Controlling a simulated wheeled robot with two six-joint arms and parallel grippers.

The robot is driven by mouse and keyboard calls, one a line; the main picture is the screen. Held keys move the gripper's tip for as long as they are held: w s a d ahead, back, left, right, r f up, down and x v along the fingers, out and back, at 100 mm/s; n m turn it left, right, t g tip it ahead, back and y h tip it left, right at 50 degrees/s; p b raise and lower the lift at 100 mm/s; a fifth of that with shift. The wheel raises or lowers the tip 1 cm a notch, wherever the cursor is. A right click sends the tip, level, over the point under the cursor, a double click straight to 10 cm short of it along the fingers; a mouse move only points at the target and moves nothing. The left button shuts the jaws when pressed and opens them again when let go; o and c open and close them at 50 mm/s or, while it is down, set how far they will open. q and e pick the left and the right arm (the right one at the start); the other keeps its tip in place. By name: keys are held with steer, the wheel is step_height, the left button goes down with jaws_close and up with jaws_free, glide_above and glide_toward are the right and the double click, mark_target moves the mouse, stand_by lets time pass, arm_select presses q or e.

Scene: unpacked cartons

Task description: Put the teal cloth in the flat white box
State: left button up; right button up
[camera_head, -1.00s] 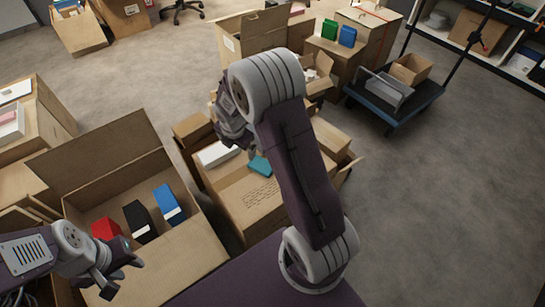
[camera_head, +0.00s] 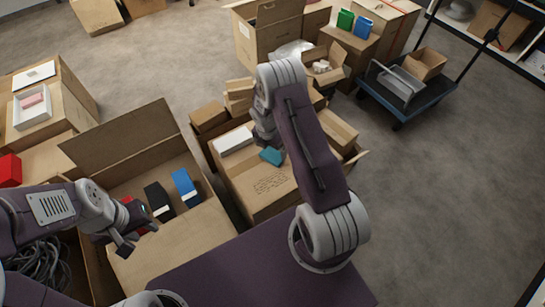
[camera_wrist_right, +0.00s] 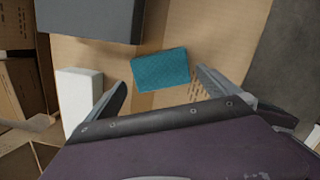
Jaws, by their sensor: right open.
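The teal cloth (camera_head: 271,156) lies flat and folded on top of the middle carton; it also shows in the right wrist view (camera_wrist_right: 160,69). My right gripper (camera_wrist_right: 161,78) is open above it, its fingers to either side in the picture, with nothing between them that I can see held. In the head view the right arm partly hides that gripper. A flat white open box (camera_head: 32,105) with a pink item in it stands on the left carton. My left gripper (camera_head: 138,235) is open and empty over the front-left carton.
A white box (camera_head: 234,140) lies beside the cloth; it also shows in the wrist view (camera_wrist_right: 79,98). An open carton (camera_head: 120,160) with upright black and blue items stands at left. A white lid (camera_head: 34,74) lies behind the flat box.

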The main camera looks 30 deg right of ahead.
mark_target(272, 154)
steer(key=f, duration=0.1)
steer(key=f+b, duration=0.1)
steer(key=f, duration=0.1)
steer(key=shift+d+f, duration=0.3)
steer(key=shift+f, duration=0.1)
steer(key=shift+w+d+f+b, duration=0.1)
steer(key=shift+f+b, duration=0.25)
steer(key=shift+f, duration=0.05)
steer(key=shift+r, duration=0.15)
steer(key=c, duration=1.2)
step_height(272, 154, up, 5)
steer(key=p, duration=0.2)
steer(key=shift+p, duration=0.3)
steer(key=s+d+r+p, duration=0.1)
steer(key=s+d+r, duration=0.4)
steer(key=s, duration=0.5)
steer(key=shift+d+r, duration=0.35)
steer(key=shift+r, duration=0.2)
